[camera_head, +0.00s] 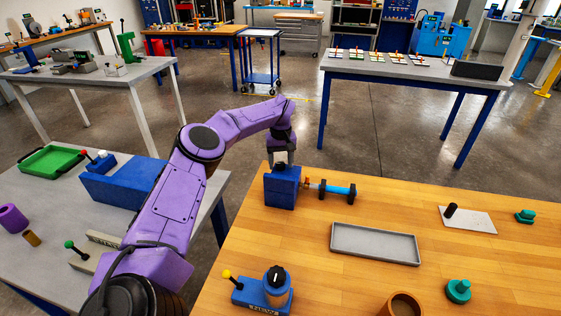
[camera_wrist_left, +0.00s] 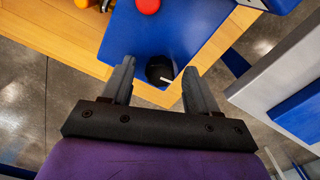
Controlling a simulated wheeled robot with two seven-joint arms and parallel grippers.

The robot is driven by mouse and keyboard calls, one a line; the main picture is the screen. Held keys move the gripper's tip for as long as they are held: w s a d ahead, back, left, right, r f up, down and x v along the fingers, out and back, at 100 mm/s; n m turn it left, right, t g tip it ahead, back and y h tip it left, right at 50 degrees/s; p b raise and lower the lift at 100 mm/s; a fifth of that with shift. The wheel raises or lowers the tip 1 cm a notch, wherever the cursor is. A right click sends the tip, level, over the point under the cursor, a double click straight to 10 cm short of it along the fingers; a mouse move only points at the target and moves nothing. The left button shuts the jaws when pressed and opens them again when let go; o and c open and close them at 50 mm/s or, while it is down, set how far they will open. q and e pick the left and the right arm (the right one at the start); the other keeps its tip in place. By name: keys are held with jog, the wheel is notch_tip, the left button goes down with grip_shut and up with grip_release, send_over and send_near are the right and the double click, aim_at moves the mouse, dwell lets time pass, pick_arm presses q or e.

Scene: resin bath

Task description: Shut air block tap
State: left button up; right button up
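A blue block (camera_head: 281,190) stands at the wooden table's far left edge, with an orange fitting and a light blue cylinder (camera_head: 338,191) to its right. In the left wrist view the blue block (camera_wrist_left: 170,30) has a dark round knob (camera_wrist_left: 160,68) with a white pointer line, and a red round part (camera_wrist_left: 148,5). My left gripper (camera_head: 282,156) is just above the block, pointing down. In the left wrist view its two fingers (camera_wrist_left: 158,72) are apart, one on each side of the knob; I cannot tell whether they touch it. My right gripper is not in view.
A grey tray (camera_head: 375,244) lies on the wooden table. A blue unit (camera_head: 262,293) with a black knob and yellow-tipped lever stands at the front left. A teal knob (camera_head: 459,290) and a white plate (camera_head: 468,219) are at the right. Bare tabletop lies between them.

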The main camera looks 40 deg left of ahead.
aim_at(280, 163)
pick_arm(q)
notch_tip(280, 163, up, 5)
jog(key=shift+a+r+b, duration=0.1)
jog(key=shift+r+b, duration=0.05)
jog(key=shift+b, duration=0.5)
notch_tip(280, 163, up, 5)
jog(key=p, duration=0.3)
jog(key=shift+r+p, duration=0.2)
jog(key=shift+p, duration=0.1)
jog(key=shift+f, duration=0.1)
